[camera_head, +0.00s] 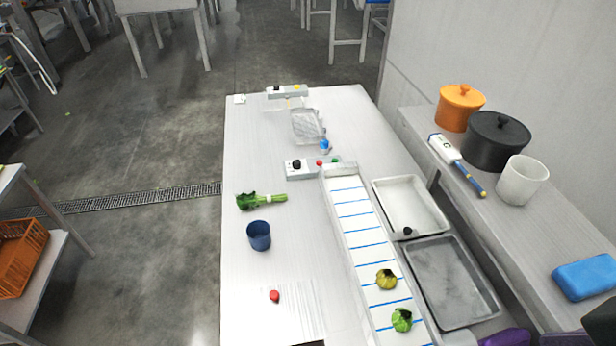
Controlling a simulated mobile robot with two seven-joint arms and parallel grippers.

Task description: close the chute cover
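A clear, pale panel (307,125) with a light frame stands at the far end of the long work table, beyond the belt. It looks like the chute cover, but its hinge and how far it is open are too small to tell. A blue knob-like part (325,146) is at its near right corner. Neither of my grippers can be made out in the head view.
A white belt with blue lines (360,222) carries a yellowish and a green vegetable. A control box with a black knob (298,169) sits at its far end. A blue cup (259,236), leafy greens (262,201) and a red item (274,296) lie left. Trays (450,282) stand right.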

